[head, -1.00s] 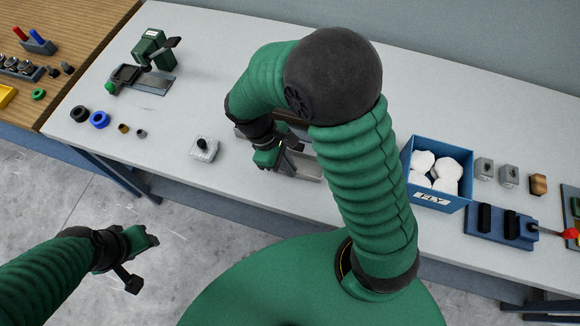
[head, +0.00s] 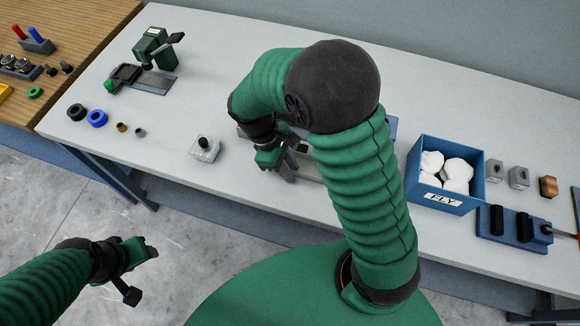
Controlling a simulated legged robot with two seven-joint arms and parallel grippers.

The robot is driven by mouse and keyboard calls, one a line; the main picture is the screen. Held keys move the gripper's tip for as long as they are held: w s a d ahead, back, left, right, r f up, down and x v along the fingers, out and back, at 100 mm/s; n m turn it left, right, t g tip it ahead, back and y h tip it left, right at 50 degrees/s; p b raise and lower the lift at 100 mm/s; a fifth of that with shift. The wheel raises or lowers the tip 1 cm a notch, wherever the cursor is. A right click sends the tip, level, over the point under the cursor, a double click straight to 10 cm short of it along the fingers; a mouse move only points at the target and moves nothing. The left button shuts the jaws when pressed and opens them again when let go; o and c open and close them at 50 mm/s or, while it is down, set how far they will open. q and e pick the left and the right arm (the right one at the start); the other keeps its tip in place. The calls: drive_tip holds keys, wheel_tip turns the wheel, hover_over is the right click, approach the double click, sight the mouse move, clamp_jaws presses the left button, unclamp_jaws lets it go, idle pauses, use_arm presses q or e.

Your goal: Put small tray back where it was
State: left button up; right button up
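A grey tray-like piece (head: 312,168) lies on the pale bench, mostly hidden behind my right arm; I take it for the small tray. My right gripper (head: 285,163) points down at its left end. The fingers overlap its near edge in the head view, and I cannot tell whether they are shut on it. My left gripper (head: 143,272) is open and empty, over the floor in front of the bench.
A pale block with a dark knob (head: 206,148) stands left of my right gripper. A green device (head: 152,50) and several rings are at the left.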

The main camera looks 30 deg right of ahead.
drive_tip(key=shift+d, duration=0.6)
drive_tip(key=shift+r, duration=0.3)
drive_tip(key=a+p+v, duration=0.1)
drive_tip(key=v, duration=1)
drive_tip(key=s+f+m+t+y, duration=0.1)
drive_tip(key=s+f+m+t, duration=0.1)
drive_tip(key=s+d+f+m+t+y, duration=0.1)
drive_tip(key=s+f+m, duration=0.1)
drive_tip(key=m, duration=0.1)
drive_tip(key=s+f+m+t+y, duration=0.1)
drive_tip(key=s+f+m+t, duration=0.1)
drive_tip(key=shift+d+f+m+t, duration=0.3)
drive_tip(key=shift+d+f, duration=0.1)
drive_tip(key=shift+s+f, duration=0.1)
drive_tip(key=shift+s, duration=0.1)
drive_tip(key=shift+w+a+f, duration=0.1)
drive_tip(key=shift+w+a, duration=0.1)
drive_tip(key=shift+w, duration=0.15)
use_arm(q)
drive_tip(key=shift+d+r, duration=0.4)
drive_tip(key=shift+r, duration=0.25)
drive_tip(key=shift+d, duration=0.1)
use_arm(e)
drive_tip(key=shift+s+d, duration=0.1)
